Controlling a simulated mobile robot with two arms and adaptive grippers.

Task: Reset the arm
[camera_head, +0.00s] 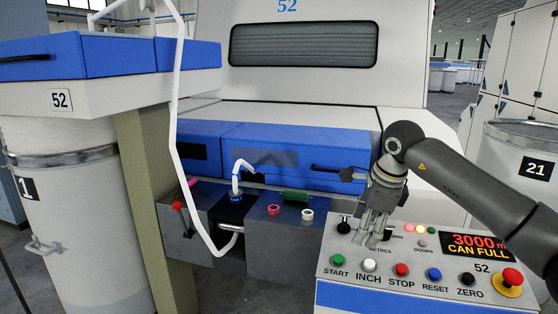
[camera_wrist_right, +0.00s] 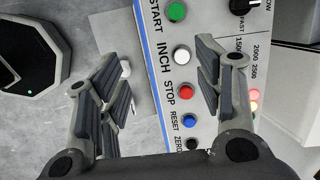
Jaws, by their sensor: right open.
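My right arm comes in from the right in the head view. Its gripper (camera_head: 372,238) points down over the back part of the control panel (camera_head: 330,285), behind the white INCH button (camera_head: 369,265). In the right wrist view the gripper (camera_wrist_right: 162,82) is open, and nothing shows between its fingers except the panel and floor beyond. That view also shows the red STOP button (camera_wrist_right: 187,91) and blue RESET button (camera_wrist_right: 190,120). Whether the fingers touch the panel is unclear. My left gripper is out of view.
The panel display (camera_head: 474,245) reads 3000 m, CAN FULL. A red emergency button (camera_head: 511,279) sits at its right end. Machine 52's blue cover (camera_head: 290,145) stands behind. Can 1 (camera_head: 75,220) is at left, can 21 (camera_head: 510,150) at right.

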